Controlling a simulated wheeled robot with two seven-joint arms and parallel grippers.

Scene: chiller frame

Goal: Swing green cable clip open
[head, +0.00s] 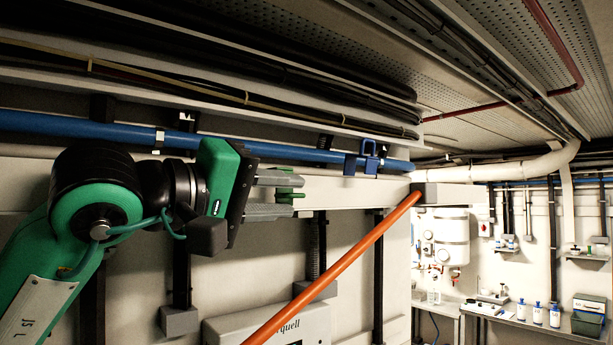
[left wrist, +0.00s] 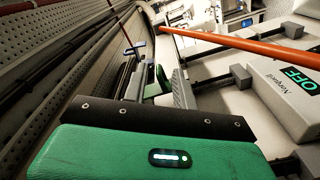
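The green cable clip (head: 287,192) shows in the head view against the pale rail, just below the blue pipe. It is small and partly covered by my left gripper's fingers. My left gripper (head: 283,195) comes in from the left, with its two grey fingers apart, one above the other. The clip shows in the gap at the fingertips; I cannot tell whether the fingers touch it. My right gripper is not in view.
A blue clip (head: 368,157) sits on the blue pipe (head: 285,152) to the right. An orange bar (head: 340,265) slants up to a grey block on the rail (head: 345,190). Cable trays run above. A white unit (head: 265,325) stands below. Shelves and bottles are far right.

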